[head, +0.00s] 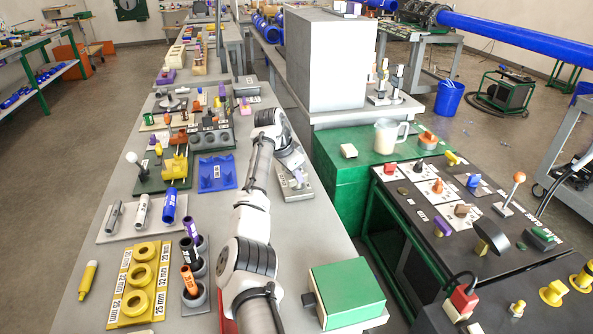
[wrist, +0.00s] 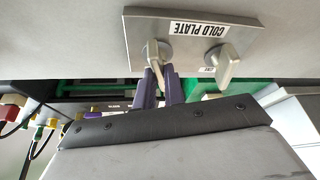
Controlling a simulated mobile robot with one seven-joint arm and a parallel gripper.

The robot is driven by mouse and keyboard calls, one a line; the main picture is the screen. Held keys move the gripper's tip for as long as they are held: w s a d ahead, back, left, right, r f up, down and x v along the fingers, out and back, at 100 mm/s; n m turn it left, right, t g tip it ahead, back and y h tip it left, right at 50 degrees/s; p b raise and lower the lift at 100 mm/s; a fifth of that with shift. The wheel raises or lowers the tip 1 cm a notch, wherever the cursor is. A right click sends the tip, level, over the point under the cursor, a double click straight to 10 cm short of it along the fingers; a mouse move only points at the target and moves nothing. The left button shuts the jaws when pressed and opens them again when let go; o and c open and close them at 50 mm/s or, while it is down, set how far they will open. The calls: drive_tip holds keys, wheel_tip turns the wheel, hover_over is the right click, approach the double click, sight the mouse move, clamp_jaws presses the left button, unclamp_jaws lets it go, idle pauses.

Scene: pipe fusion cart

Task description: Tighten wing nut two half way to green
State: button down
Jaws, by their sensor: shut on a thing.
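A grey metal plate labelled COLD PLATE (wrist: 185,14) is at the top of the wrist view. Two metallic wing nuts stick out of it side by side. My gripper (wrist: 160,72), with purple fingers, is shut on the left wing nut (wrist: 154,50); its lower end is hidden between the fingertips. The right wing nut (wrist: 221,63) is free, tilted, with a small label beside it too small to read. I see no green mark by either nut. In the head view the plate (head: 297,195) lies on the grey bench, with my gripper (head: 298,168) over it and the nuts mostly hidden.
A green-topped box (head: 346,292) stands near the front right of the bench. A blue tray (head: 217,173) lies to the left of my arm, near coloured tubes. A green cabinet (head: 345,180) stands close on the right. The bench around the plate is fairly clear.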

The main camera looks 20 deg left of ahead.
idle(0.3)
drive_tip(key=c, duration=1.5)
unclamp_jaws()
drive_tip(key=b+v, duration=0.3)
drive_tip(key=v, duration=1.1)
drive_tip(key=shift+f, duration=0.1)
